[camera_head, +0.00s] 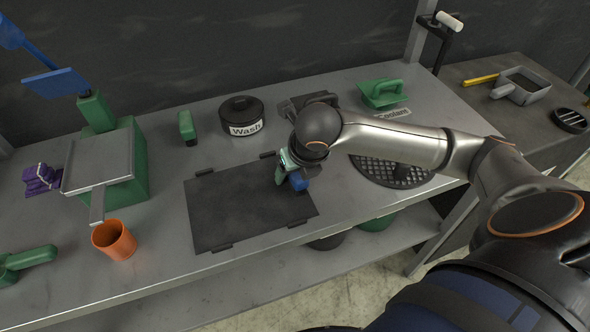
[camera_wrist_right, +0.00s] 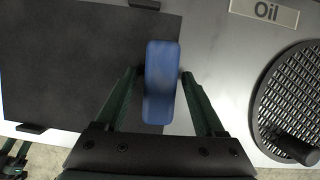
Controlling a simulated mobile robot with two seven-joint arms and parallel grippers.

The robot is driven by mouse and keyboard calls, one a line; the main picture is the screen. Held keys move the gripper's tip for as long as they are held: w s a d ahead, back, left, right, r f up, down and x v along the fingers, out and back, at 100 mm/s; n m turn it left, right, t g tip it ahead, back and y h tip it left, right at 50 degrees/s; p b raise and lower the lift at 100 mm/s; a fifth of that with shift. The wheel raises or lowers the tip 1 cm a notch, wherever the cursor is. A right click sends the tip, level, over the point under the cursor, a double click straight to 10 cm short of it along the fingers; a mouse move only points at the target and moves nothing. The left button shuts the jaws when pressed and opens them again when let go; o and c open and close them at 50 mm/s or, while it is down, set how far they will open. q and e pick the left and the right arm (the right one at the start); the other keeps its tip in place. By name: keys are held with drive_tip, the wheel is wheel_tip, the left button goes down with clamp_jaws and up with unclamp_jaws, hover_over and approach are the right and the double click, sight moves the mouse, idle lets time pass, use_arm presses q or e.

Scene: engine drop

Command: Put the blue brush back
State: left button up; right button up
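The blue brush (camera_head: 298,181) is at my right gripper (camera_head: 287,168), above the right part of the dark mat. In the right wrist view the brush (camera_wrist_right: 160,82) is a rounded blue block between the two green fingers (camera_wrist_right: 160,75). The fingertips meet its two long sides, so the gripper looks shut on it. Its underside is hidden, and its height above the mat is hard to tell. My left gripper is not seen in the head view. A dark and green part that looks like it (camera_wrist_right: 12,160) is cut off at the wrist view's lower left.
The dark mat (camera_head: 235,215) has clips at its edges.

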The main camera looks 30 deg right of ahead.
drive_tip(key=shift+f+b, duration=0.15)
drive_tip(key=shift+b, duration=0.55)
drive_tip(key=shift+r, duration=0.35)
drive_tip(key=p+v, duration=0.2)
drive_tip(key=v, duration=1)
drive_tip(key=shift+d+r, duration=0.15)
drive_tip(key=shift+d, duration=0.25)
drive_tip(key=shift+s, duration=0.1)
